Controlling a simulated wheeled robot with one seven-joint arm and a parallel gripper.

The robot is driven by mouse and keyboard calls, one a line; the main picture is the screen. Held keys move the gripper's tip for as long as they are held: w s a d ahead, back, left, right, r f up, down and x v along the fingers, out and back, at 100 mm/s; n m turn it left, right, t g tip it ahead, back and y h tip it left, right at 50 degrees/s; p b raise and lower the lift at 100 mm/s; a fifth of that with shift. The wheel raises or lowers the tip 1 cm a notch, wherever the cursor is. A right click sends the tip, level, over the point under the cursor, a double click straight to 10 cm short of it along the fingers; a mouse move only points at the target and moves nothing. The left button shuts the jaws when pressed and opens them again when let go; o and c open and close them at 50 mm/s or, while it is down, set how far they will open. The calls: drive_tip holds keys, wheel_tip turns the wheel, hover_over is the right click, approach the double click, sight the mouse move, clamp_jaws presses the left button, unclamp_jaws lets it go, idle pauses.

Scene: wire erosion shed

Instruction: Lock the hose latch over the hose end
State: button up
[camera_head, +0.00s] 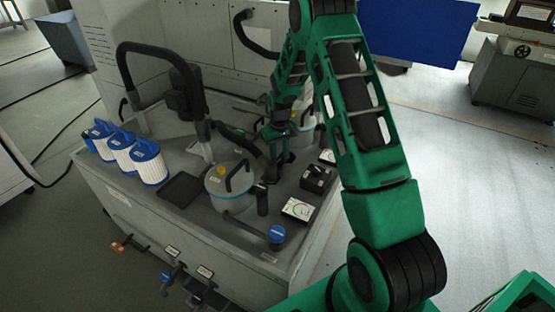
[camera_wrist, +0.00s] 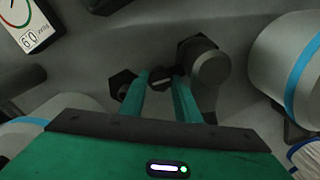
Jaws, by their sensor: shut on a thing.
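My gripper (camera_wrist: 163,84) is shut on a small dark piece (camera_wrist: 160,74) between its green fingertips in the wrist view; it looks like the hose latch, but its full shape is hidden. A dark round stub (camera_wrist: 208,66), which may be the hose end, is just right of the fingertips. A dark knob-like part (camera_wrist: 122,82) is to their left. In the head view my gripper (camera_head: 276,172) reaches down to the tank top behind the white canister (camera_head: 217,187). The latch cannot be made out there, and I cannot tell whether it lies over the hose end.
Several blue-capped white filters (camera_head: 122,152) stand at the left of the tank top. A black hose (camera_head: 150,48) arches at the back. A dark upright cylinder (camera_head: 262,202) stands beside the canister. A dial gauge (camera_head: 298,209) and a black box (camera_head: 316,179) lie to the right.

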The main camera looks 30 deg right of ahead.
sight(279, 160)
drive_tip(key=shift+s+n, duration=0.1)
drive_tip(key=shift+n, duration=0.8)
drive_tip(key=o, duration=1)
drive_tip(key=shift+o, duration=0.2)
wheel_tip(279, 160, up, 11)
drive_tip(key=shift+f, duration=0.15)
